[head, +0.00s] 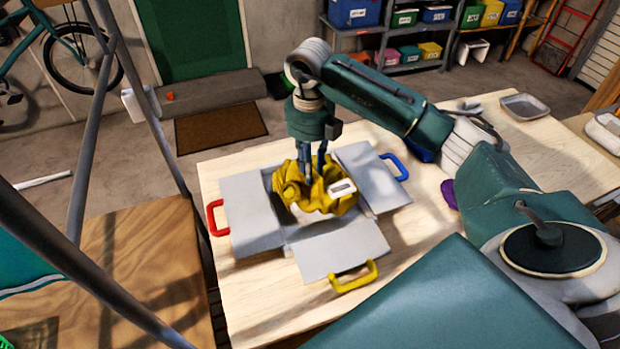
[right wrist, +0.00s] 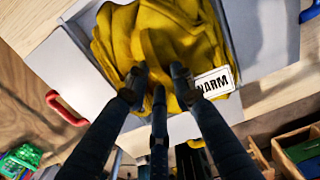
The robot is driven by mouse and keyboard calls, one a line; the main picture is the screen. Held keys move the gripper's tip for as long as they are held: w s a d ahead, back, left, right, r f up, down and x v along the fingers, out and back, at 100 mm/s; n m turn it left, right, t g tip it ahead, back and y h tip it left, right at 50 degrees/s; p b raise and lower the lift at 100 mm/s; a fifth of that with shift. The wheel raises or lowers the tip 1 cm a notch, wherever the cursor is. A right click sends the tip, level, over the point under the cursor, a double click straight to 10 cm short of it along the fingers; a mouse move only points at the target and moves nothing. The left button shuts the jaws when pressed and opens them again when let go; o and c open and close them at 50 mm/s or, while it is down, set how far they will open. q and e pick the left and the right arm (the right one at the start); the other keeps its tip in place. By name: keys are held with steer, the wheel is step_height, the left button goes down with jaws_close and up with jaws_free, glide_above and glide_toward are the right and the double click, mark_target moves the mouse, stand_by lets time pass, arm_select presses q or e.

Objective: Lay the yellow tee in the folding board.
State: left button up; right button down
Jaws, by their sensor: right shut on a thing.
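The yellow tee (head: 330,197) is a crumpled heap over the middle panel of the folding board (head: 345,248). A white label reading "WARM" (right wrist: 213,84) shows on the tee in the right wrist view. The board lies open, with grey flaps at left, right and front, and red, blue and yellow handles. My right gripper (head: 313,172) points down into the tee from above and is shut on its cloth; the tee (right wrist: 160,40) fills the space past the fingers in the right wrist view. Whether the tee rests on the board is hard to tell. My left gripper is not in view.
The board stands on a pale wooden table (head: 440,240). A purple item (head: 449,193) lies right of the board, and a blue item (head: 423,155) is partly behind my arm. Grey bars cross the left side.

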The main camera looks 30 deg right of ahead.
step_height(320, 180, down, 4)
steer(key=shift+p, duration=0.5)
steer(key=shift+f, duration=0.45)
steer(key=shift+f, duration=0.1)
steer(key=c, duration=1.5)
jaws_free()
